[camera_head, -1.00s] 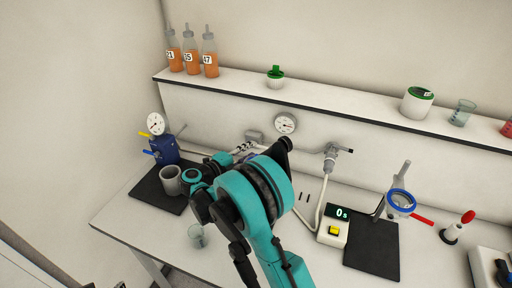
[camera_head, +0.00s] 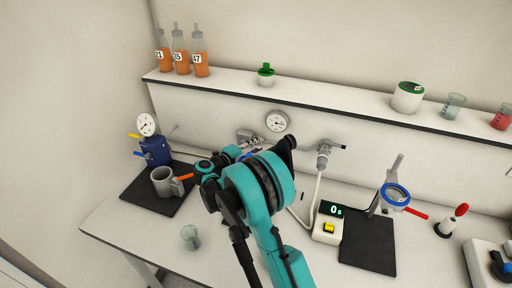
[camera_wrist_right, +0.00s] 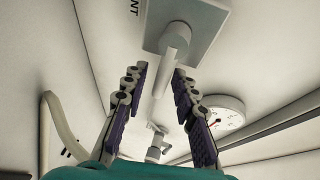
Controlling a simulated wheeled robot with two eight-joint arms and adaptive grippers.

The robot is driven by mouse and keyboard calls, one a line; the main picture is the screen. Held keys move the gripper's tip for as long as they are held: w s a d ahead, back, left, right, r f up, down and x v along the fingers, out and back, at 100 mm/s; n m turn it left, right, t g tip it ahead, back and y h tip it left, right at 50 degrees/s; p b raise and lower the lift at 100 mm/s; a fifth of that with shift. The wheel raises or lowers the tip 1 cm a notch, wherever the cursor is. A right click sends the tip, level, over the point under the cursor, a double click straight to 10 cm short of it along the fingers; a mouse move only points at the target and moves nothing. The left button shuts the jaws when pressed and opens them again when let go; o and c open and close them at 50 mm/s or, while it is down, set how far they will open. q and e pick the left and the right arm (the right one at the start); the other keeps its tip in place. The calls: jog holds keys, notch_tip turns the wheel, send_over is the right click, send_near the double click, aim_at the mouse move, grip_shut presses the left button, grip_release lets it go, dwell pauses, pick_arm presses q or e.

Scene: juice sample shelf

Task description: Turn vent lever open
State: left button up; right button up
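The vent lever shows in the right wrist view: a pale handle (camera_wrist_right: 164,75) sticks out from a grey hub on a square grey plate (camera_wrist_right: 208,30) marked with letters ending in "NT". My right gripper (camera_wrist_right: 160,76) is open there, its purple-padded fingers on either side of the handle, with gaps visible; I cannot tell whether either finger touches it. In the head view the plate (camera_head: 247,135) is on the back wall below the shelf, with my right gripper (camera_head: 249,149) in front, partly hidden by my teal arm. My left gripper is not in view.
A round gauge (camera_head: 277,120) is right of the vent plate, then a wall tap (camera_head: 324,152) with a hose. A grey mug (camera_head: 163,182) and blue pump (camera_head: 155,151) stand left; a glass beaker (camera_head: 190,237) is near the front edge. A timer box (camera_head: 328,223) is to the right.

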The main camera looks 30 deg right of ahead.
grip_shut()
